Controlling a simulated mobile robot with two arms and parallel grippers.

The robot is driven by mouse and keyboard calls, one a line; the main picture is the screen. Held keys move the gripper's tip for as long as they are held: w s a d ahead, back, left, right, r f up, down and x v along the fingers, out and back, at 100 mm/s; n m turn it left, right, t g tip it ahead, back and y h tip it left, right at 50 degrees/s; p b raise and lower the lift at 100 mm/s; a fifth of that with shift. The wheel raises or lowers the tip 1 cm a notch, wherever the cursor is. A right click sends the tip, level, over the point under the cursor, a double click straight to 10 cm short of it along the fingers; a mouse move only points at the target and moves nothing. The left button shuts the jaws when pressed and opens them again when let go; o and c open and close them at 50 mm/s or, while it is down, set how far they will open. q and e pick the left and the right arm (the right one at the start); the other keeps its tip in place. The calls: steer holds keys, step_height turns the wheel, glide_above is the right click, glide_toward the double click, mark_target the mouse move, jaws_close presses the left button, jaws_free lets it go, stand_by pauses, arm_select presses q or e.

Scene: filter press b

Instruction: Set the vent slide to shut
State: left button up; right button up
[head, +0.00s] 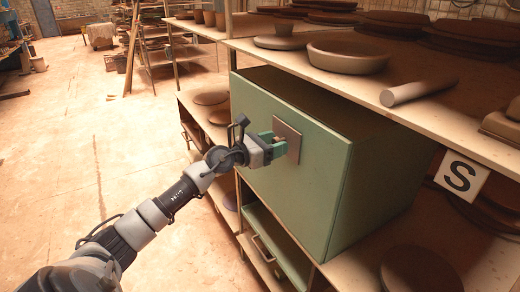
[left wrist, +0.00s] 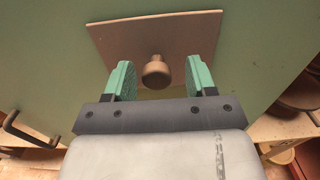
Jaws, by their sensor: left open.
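The vent slide is a flat brownish plate (head: 291,131) on the front face of a green cabinet (head: 345,190) in the head view. In the left wrist view the plate (left wrist: 125,38) fills the upper middle, and a round brown knob (left wrist: 157,72) stands out from its lower part. My left gripper (head: 274,147) is open in front of the plate. In the left wrist view its green fingers (left wrist: 160,80) stand on either side of the knob, with a gap on each side. No vent opening shows around the plate. My right gripper is not in view.
The cabinet sits in a shelf rack with a bowl (head: 347,57) and a roller (head: 418,91) on the board above. A sign with an S (head: 461,176) hangs at the right. A dark handle (left wrist: 28,133) shows left of my gripper. The floor at left is open.

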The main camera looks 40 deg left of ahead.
arm_select(q)
steer(key=b+v, duration=0.4)
steer(key=v, duration=0.5)
steer(key=shift+s, duration=0.45)
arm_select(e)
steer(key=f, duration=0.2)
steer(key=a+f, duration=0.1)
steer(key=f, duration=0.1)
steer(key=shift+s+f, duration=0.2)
arm_select(q)
steer(key=shift+a+f, duration=0.1)
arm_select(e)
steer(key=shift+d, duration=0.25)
